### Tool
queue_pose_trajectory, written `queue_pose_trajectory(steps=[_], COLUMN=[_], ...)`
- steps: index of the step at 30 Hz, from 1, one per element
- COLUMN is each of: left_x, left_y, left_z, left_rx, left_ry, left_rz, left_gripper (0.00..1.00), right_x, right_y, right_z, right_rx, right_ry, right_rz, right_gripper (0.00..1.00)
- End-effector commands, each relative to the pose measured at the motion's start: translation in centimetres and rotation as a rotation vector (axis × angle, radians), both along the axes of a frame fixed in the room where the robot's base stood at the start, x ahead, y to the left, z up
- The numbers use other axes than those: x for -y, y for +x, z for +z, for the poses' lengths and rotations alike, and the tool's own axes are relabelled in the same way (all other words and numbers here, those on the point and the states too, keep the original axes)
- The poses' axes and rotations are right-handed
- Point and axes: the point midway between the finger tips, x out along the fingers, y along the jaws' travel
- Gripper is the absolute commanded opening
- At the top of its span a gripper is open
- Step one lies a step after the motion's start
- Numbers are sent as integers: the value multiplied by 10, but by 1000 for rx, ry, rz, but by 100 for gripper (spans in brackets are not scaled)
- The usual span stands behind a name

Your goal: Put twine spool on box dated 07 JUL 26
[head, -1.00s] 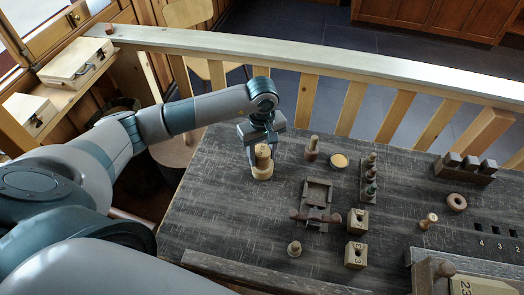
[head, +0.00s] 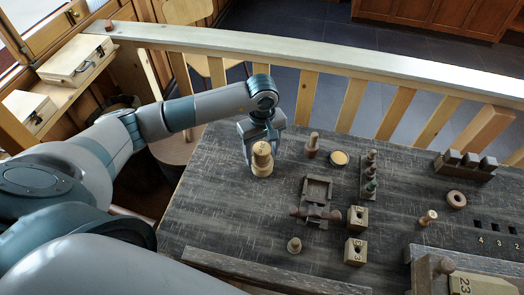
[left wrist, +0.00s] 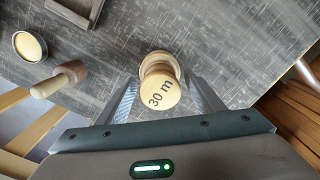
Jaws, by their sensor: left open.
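A pale turned wooden spool (head: 262,160) stands upright at the left part of the dark table. In the left wrist view its top (left wrist: 160,91) reads "30 m"; I take it to be the twine spool, though no twine is clear. My left gripper (head: 262,152) is open over it. In the left wrist view the fingers of my left gripper (left wrist: 165,98) are on either side of the spool, with gaps visible. I cannot read a date 07 JUL 26 on any box. A box at the bottom right (head: 472,284) shows "23". My right gripper is not in view.
A peg-like turned piece (head: 312,145) and a round tin (head: 339,159) stand right of the spool. A railing runs behind the table.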

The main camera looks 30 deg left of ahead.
Motion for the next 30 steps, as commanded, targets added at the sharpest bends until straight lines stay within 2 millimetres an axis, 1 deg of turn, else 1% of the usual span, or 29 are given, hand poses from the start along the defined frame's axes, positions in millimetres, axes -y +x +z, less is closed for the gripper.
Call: queue_pose_trajectory(steps=[5, 8, 18, 21, 25, 30], left_x=[0, 0, 0, 0, 0, 0], left_y=[2, 1, 1, 1, 1, 0], left_z=[17, 32, 93, 106, 116, 121], left_rx=[4, 5, 5, 4, 1, 0], left_ry=[0, 0, 0, 0, 0, 0], left_rz=[0, -1, -1, 0, 0, -1], left_gripper=[61, 61, 61, 61, 61, 61], right_x=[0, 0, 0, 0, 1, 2], right_y=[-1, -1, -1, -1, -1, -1], right_z=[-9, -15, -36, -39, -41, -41], right_rx=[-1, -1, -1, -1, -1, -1], right_ry=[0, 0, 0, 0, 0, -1], right_rz=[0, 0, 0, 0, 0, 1], right_gripper=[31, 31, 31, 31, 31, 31])
